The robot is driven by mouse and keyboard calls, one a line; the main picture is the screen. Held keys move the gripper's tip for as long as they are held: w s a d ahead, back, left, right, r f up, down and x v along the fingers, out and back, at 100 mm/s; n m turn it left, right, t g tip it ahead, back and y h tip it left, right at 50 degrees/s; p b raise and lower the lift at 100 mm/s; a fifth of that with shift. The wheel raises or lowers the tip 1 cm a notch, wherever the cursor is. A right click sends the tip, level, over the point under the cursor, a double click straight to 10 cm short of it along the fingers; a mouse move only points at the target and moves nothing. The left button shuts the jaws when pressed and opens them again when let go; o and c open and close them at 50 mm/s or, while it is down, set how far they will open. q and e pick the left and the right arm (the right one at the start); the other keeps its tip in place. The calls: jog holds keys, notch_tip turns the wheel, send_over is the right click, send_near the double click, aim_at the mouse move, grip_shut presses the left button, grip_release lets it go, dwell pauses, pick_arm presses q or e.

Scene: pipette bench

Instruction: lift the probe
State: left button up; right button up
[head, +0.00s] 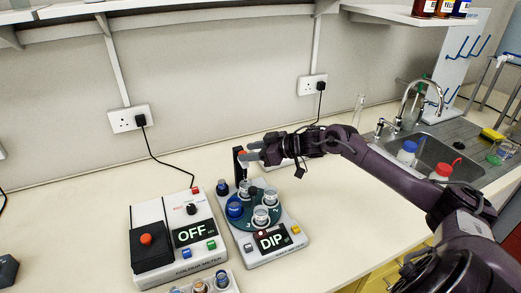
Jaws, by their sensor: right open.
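A grey dipping unit (273,257) with a display reading "DIP" stands mid-bench. Its dark green turntable (251,221) carries several clear cups and a blue one (235,207). A black upright post (238,167) rises at the back of the unit, with a small red part (241,153) near its top. The probe seems to be at this post, but it is too small and partly hidden to make out clearly. My right gripper (252,151) is open, its fingers pointing left right beside the red part. I cannot tell whether they touch it. My left gripper is not in view.
A colour meter (180,240) reading "OFF" stands left of the unit. A small rack (208,284) of vials is at the front edge. The sink (432,150), tap and bottles are at the right.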

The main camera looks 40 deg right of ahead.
jog(key=v, duration=0.7)
jog(key=shift+s+r+b, duration=0.2)
jog(key=shift+b, duration=0.2)
dwell(0.4)
